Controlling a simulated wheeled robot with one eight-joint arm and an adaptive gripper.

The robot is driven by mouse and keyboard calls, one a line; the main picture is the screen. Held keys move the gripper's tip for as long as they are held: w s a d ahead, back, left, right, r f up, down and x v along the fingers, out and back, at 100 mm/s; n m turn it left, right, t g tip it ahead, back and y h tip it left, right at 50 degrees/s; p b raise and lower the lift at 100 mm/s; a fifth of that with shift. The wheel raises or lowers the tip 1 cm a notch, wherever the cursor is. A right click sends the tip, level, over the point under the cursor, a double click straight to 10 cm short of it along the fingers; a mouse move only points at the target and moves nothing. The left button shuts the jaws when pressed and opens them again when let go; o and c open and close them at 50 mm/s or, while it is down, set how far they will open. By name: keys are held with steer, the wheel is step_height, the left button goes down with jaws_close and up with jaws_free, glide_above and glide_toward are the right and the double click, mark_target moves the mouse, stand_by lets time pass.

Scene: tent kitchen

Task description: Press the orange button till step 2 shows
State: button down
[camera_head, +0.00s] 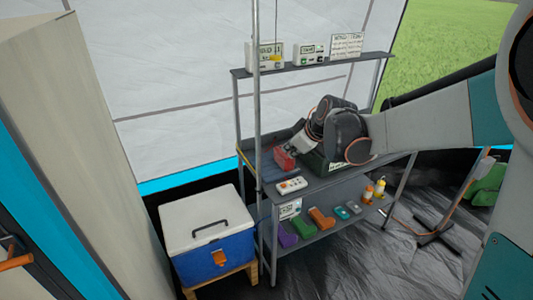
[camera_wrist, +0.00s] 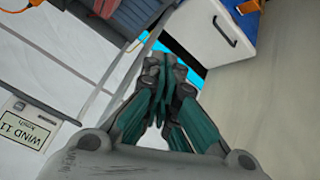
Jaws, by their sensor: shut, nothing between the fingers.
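A white panel (camera_head: 291,186) with small coloured buttons lies at the front edge of the table. It is too small to tell which button is orange. My gripper (camera_head: 292,150) is over the table, behind the panel and near a red box (camera_head: 284,159); I cannot tell whether it touches the box. In the wrist view my gripper (camera_wrist: 162,66) has its teal fingers together and empty. The white display boxes (camera_head: 265,56) on the upper shelf have writing too small to read.
A metal post (camera_head: 256,120) stands in front of the table (camera_head: 325,182). A blue and white cooler (camera_head: 210,232) stands to its left, on a wooden stand. The lower shelf (camera_head: 330,222) holds coloured blocks and bottles. A sign (camera_head: 347,45) stands on the upper shelf.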

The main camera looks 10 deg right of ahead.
steer(key=w+f+n, duration=0.3)
steer(key=w+f, duration=0.3)
steer(key=w, duration=0.2)
steer(key=n+y+p, duration=0.1)
steer(key=n+y, duration=0.1)
steer(key=n, duration=0.1)
glide_above(282, 186)
step_height(282, 186, down, 9)
steer(key=shift+w+f+t, duration=0.1)
steer(key=shift+t, duration=0.2)
steer(key=shift+f, duration=0.15)
steer(key=shift+f+b, duration=2.35)
steer(key=shift+f, duration=1.85)
steer(key=shift+f, duration=0.15)
steer(key=shift+f+b, duration=0.25)
steer(key=shift+b, duration=0.15)
